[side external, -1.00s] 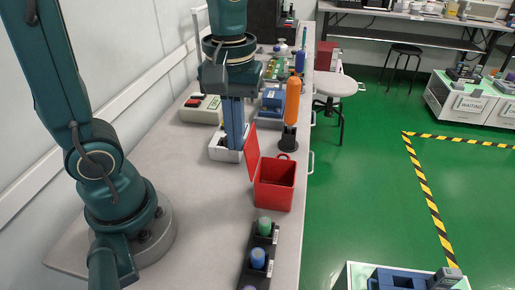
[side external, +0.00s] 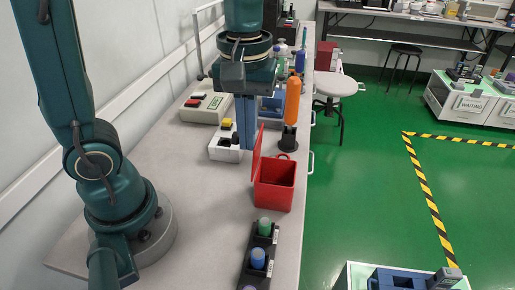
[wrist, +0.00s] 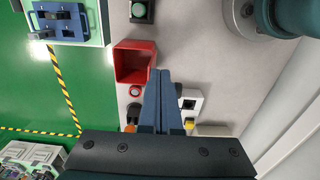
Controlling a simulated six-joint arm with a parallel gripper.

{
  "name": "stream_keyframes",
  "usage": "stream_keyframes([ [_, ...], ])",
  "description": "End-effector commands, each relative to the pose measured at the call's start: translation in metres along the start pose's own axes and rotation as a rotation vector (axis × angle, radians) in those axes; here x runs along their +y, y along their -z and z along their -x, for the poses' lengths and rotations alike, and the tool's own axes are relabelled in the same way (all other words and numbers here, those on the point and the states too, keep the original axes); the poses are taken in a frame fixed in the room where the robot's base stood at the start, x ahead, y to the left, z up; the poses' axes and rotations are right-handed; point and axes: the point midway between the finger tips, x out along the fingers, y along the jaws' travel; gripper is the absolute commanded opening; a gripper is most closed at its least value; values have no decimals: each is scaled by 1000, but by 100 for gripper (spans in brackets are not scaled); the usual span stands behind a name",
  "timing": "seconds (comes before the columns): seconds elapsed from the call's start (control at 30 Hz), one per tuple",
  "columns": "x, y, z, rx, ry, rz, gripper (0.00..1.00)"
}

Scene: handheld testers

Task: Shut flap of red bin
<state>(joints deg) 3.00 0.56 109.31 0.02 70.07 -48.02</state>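The red bin (side external: 274,192) stands on the bench near its right edge with its top open; I see into its dark red inside. Its flap (side external: 258,155) stands up, close to vertical, along the bin's left side. In the wrist view the bin (wrist: 120,65) lies just left of the fingertips. My gripper (side external: 246,147) points down just left of the flap's upper part. Its two blue fingers lie together at the tips in the wrist view (wrist: 162,73), with nothing seen between them. Whether a finger touches the flap is hard to tell.
A white box (side external: 226,153) with dark and yellow parts stands behind my gripper. A black rack (side external: 250,262) with green and blue caps stands in front. The bench left of the bin is clear.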

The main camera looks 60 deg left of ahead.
Motion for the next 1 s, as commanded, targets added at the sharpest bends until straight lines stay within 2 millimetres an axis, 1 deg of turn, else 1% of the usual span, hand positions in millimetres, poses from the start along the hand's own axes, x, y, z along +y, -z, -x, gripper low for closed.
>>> stream_keyframes([
  [0.27,12,0,0,0,0,-2,0],
  [0.67,14,0,0,0,0,-1,0],
  [1.0,28,0,-2,0,0,-1,0],
])
